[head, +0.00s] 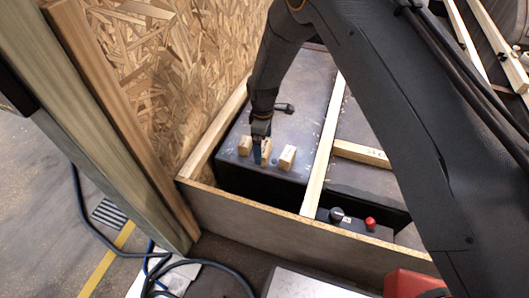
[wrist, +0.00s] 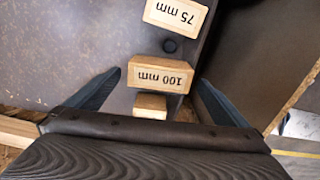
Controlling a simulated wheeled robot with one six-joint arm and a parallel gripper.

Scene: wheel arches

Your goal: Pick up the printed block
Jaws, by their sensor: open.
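Several pale wooden blocks stand in a row on the dark surface. In the wrist view, the block printed "100 mm" (wrist: 160,77) sits between my gripper's (wrist: 158,80) two spread fingers, with a gap on each side. The block printed "75 mm" (wrist: 177,15) lies beyond it at the top. A smaller-looking block (wrist: 150,106) sits nearer the palm, its print not visible. In the head view my gripper (head: 259,152) points down at the middle block (head: 267,147) and partly hides it. Other blocks stand to its left (head: 245,146) and right (head: 287,157).
An upright chipboard panel (head: 185,70) stands close to the left of my gripper. A wooden frame board (head: 260,228) runs along the front, and a slat (head: 325,145) lies right of the blocks. A red button (head: 370,223) and a dark knob (head: 337,214) are at lower right.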

